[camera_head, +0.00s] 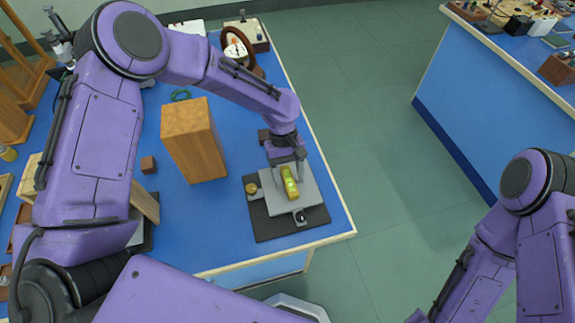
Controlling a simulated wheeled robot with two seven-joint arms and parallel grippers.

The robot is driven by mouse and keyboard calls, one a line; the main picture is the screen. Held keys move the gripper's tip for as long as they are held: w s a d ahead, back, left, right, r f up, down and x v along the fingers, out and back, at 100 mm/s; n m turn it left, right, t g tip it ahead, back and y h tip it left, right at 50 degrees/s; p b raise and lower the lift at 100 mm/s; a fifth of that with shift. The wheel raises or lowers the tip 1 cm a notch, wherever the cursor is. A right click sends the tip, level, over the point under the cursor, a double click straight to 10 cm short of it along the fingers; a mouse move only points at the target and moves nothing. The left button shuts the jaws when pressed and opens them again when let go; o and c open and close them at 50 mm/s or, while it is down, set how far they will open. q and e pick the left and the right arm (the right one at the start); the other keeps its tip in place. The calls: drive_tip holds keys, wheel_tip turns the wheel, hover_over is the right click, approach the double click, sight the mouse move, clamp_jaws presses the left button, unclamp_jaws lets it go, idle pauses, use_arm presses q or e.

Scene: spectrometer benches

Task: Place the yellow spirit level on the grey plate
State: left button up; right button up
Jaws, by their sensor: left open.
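The yellow spirit level (290,183) lies on the grey plate (308,191), near its middle. The grey plate rests on a black base (268,228) near the right corner of the blue bench. My left gripper (288,176) is directly above and around the level's far part, pointing down. Its jaws are open, and I cannot tell whether a finger touches the level. My right arm shows at the lower right, but its gripper is out of the frame.
A tall wooden block (193,140) stands left of the plate. A round-faced instrument (237,48) stands at the back. Green floor separates a second blue bench (490,105) at right.

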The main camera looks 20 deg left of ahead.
use_arm(q)
drive_tip(key=b+v, duration=0.1)
drive_tip(key=v, duration=1)
drive_tip(key=shift+w+r+b, duration=0.2)
drive_tip(key=shift+b, duration=0.1)
